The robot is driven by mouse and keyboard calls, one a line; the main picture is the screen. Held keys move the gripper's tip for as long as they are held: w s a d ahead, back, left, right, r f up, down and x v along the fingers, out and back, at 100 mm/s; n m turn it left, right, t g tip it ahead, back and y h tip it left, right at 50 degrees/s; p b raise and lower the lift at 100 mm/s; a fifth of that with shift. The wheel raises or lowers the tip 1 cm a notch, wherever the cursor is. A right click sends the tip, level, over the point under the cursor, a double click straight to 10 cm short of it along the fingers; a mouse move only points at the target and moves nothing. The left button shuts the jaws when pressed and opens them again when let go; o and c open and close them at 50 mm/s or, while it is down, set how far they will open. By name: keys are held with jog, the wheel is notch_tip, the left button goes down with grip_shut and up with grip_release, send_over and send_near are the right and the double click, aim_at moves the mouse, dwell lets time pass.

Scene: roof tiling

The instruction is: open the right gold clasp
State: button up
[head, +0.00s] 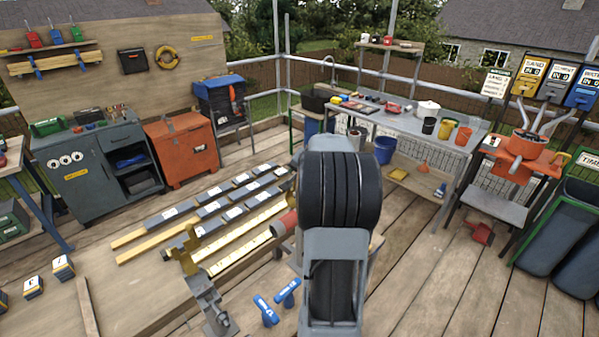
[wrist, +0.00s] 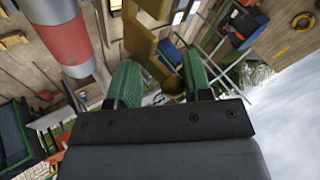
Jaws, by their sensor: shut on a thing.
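A gold clasp-like piece (wrist: 148,42) fills the upper middle of the wrist view, close to my gripper. The green fingers of my gripper (wrist: 160,84) reach up to its lower end and are shut on it; the contact itself is partly hidden. Another gold piece (head: 186,250) stands on a grey bracket to the left of my arm in the head view. My arm hides the gripper and the piece it holds in the head view. A grey cylinder with a red band (wrist: 62,40) is close by on the left in the wrist view.
Blue-handled tools (head: 267,309) lie near my arm's left side. An orange chest (head: 182,148) stands at the back left, a workbench (head: 462,128) at the back right. Deck to the right is mostly clear.

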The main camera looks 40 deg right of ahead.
jog(key=shift+a+f, duration=0.2)
jog(key=shift+f, duration=0.45)
jog(key=o, duration=0.8)
jog(key=shift+d, duration=0.1)
jog(key=shift+d+r, duration=0.15)
jog(key=shift+r, duration=0.1)
jog(key=b+v, duration=0.2)
jog(key=v, duration=1.1)
jog(key=shift+s+r, duration=0.2)
jog(key=shift+r, duration=0.15)
